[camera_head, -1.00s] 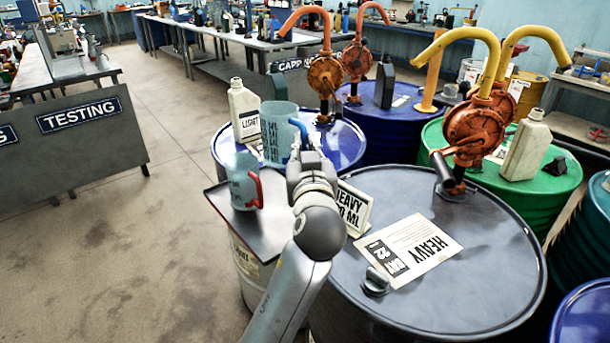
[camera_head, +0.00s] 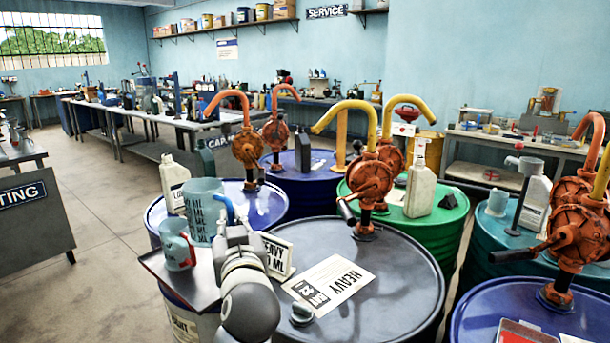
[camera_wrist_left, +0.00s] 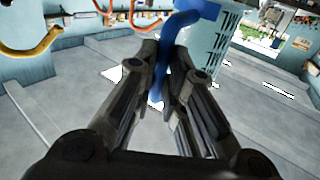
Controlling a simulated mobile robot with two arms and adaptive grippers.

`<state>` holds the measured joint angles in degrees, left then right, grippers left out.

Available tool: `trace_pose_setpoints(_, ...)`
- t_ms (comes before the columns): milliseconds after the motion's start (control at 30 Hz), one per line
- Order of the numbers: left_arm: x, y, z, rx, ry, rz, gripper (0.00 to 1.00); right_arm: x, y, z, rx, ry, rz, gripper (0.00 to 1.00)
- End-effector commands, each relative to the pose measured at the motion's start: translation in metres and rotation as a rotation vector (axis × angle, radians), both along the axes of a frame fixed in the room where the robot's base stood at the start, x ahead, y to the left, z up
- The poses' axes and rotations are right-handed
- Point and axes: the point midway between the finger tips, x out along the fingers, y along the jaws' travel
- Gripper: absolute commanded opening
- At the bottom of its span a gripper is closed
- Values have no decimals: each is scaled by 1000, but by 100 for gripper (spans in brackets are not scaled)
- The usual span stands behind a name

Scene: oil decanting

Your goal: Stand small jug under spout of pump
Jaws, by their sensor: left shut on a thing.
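My left gripper (camera_head: 233,226) is shut on the blue handle (camera_wrist_left: 172,70) of a large teal jug (camera_head: 203,212) with dark markings. The jug is upright; I cannot tell whether it touches the tray below. A smaller teal jug (camera_head: 175,247) with a red handle stands at the tray's left, beside the large one. An orange pump (camera_head: 368,182) with a yellow spout (camera_head: 328,118) and black crank stands on the dark grey HEAVY drum (camera_head: 375,265). Other orange-spouted pumps (camera_head: 246,145) stand behind. My right gripper is out of view.
The grey tray (camera_head: 205,290) adjoins the HEAVY drum. A HEAVY sign (camera_head: 277,257), a flat HEAVY sheet (camera_head: 328,282) and a dark cap (camera_head: 302,313) occupy that drum's top. A white bottle (camera_head: 420,188) stands on the green drum. More pumps (camera_head: 575,225) crowd the right.

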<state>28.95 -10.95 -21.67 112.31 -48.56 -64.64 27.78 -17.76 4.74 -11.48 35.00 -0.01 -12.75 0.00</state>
Motion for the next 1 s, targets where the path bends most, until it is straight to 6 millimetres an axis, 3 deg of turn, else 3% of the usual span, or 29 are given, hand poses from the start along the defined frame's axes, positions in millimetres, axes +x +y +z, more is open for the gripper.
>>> trace_pose_setpoints(100, -2, 3, -8, 1, 3, -6, 0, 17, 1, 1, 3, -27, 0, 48)
trace_pose_setpoints(567, -22, 20, -66, 2, 15, -64, 0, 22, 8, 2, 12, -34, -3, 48)
trace_pose_setpoints(767, -48, 32, -109, 5, 23, -113, 0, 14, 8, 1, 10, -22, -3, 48)
trace_pose_setpoints(1000, -94, 45, -150, 6, 17, -189, 0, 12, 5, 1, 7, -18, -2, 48)
